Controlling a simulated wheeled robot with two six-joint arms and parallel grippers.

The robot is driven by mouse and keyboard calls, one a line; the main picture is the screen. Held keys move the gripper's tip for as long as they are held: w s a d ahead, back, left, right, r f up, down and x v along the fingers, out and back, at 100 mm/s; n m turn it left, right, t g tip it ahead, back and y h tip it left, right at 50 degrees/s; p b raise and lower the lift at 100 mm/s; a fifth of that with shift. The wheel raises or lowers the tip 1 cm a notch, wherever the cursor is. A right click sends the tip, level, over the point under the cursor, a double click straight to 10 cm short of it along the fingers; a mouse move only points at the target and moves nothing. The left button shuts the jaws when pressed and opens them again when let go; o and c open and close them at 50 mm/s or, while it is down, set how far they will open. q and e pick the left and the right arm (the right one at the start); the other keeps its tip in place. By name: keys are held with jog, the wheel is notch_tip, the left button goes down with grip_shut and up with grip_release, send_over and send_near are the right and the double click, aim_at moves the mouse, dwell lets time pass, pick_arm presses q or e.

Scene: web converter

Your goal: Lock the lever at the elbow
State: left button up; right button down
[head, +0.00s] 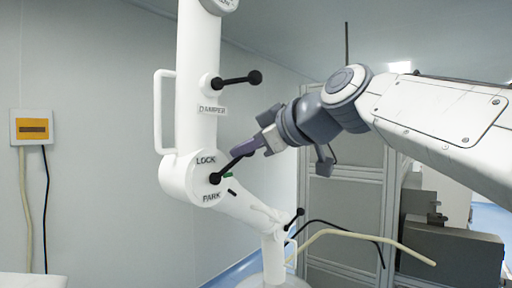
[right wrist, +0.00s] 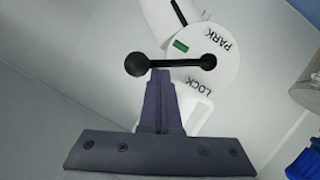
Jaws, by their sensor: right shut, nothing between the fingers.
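The elbow joint (head: 185,180) of the white arm carries a LOCK label (head: 206,160) above the pivot and a PARK label (head: 211,197) below it. Its black lever (head: 230,168) slants up and right from the pivot, pointing at neither label. In the right wrist view the lever (right wrist: 175,64) lies level, its ball (right wrist: 136,64) at left and pivot at right. My right gripper (head: 240,150) is shut and empty. Its fingertips (right wrist: 160,72) are at the lever beside the ball; I cannot tell whether they touch. My left gripper is not in view.
Another black lever (head: 236,80) sits above, by the DAMPER label (head: 212,110). A lower black lever (head: 293,219) and cables (head: 340,234) are below right. A white handle (head: 158,110) is on the column's left. A grey cabinet (head: 345,200) stands behind my right arm.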

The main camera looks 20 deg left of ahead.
jog(key=shift+w+d+f+m+g, duration=0.1)
jog(key=shift+w+f+m+g, duration=0.2)
jog(key=shift+m, duration=0.1)
jog(key=shift+s, duration=0.15)
